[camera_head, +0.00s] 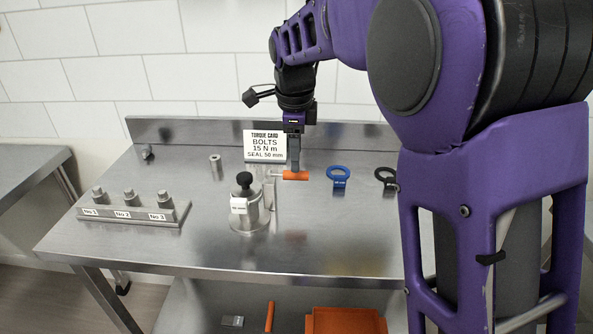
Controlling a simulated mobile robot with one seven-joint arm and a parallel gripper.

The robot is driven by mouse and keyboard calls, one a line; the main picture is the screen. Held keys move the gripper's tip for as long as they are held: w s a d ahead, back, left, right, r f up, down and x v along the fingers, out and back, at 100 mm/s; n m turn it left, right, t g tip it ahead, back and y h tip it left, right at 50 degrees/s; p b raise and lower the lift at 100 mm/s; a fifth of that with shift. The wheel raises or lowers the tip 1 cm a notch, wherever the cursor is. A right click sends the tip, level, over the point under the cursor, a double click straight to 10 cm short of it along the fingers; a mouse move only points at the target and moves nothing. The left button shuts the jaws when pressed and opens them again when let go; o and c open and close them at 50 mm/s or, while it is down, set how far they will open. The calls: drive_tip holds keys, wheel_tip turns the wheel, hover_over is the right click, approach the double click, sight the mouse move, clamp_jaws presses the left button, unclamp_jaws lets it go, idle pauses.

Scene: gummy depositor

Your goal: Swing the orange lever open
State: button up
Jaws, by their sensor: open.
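The orange lever (296,176) is a short orange handle. It lies level on the right of a thin metal rod, behind and to the right of a metal cylinder (245,213) with a black knob on top. My gripper (294,166) points down from above, with its fingers right at the orange lever. The fingers hide part of the lever's upper side. The jaws are open, and I cannot tell whether they touch the lever.
A torque card (265,144) stands just behind my gripper. A blue ring tag (339,176) and a black ring tag (386,177) lie to the right. A block with bolts (133,212) sits at left. An orange tray (345,320) is below. The table's front right is clear.

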sight(287, 175)
drive_tip(key=f, duration=0.2)
drive_tip(key=w+f, duration=0.1)
drive_tip(key=f, duration=0.2)
drive_tip(key=shift+f, duration=0.1)
clamp_jaws()
idle(1.3)
